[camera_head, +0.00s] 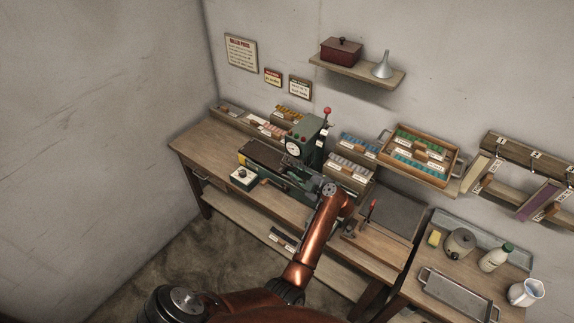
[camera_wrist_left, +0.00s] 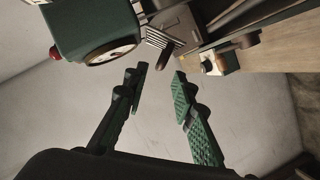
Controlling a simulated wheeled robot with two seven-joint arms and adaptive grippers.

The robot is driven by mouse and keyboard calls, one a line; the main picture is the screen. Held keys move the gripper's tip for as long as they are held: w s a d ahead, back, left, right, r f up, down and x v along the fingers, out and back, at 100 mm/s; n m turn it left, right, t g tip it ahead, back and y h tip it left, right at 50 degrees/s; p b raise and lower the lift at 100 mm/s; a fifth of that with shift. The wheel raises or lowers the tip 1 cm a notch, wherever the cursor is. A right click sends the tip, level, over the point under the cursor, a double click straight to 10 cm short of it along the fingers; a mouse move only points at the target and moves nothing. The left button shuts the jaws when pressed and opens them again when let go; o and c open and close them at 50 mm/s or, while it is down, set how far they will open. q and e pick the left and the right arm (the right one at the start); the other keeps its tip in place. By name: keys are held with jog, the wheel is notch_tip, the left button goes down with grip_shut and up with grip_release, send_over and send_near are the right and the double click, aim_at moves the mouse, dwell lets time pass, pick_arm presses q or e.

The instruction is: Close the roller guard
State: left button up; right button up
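The green roller machine (camera_head: 306,133) stands on the wooden bench, with a round gauge on its front and a red-knobbed lever on top. Its green housing and gauge fill the upper left of the left wrist view (camera_wrist_left: 85,25). Beside it there is a ribbed roller-like part (camera_wrist_left: 158,38) and a grey block. I cannot clearly tell which part is the roller guard. My left gripper (camera_head: 290,163) is at the machine's front, partly hidden by my wrist. In the left wrist view (camera_wrist_left: 158,80) its green-padded fingers are apart with nothing between them. My right gripper is not in view.
Label racks (camera_head: 348,170) and a wooden tray (camera_head: 418,152) stand behind and right of the machine.

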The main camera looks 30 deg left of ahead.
aim_at(287, 164)
pick_arm(q)
jog(key=x, duration=0.6)
jog(key=shift+a, duration=0.1)
grip_shut()
dwell(0.3)
